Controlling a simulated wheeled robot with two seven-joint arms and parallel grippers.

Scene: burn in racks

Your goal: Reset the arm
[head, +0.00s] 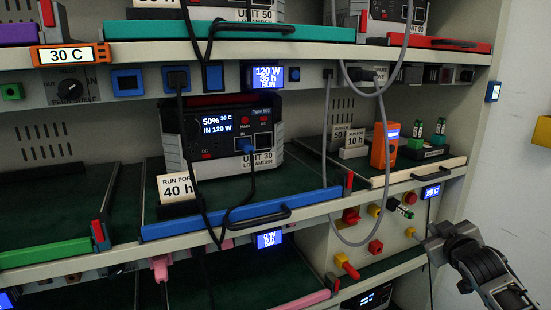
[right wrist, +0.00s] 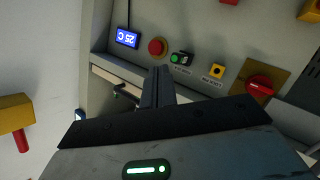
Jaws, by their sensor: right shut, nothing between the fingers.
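My right gripper (head: 432,243) is at the lower right of the head view, in front of the rack's right end and close to the control panel. In the right wrist view its fingers (right wrist: 158,88) are together with nothing between them. A blue display reading 25 C (right wrist: 126,38) is at the upper left there. My left gripper is not in view.
The rack shelf holds a power unit labelled UNIT 30 (head: 225,130), a 40 h card (head: 177,189) and an orange handheld device (head: 384,146). Grey and black cables (head: 329,130) hang across the shelf fronts. A pale wall (head: 515,150) is on the right.

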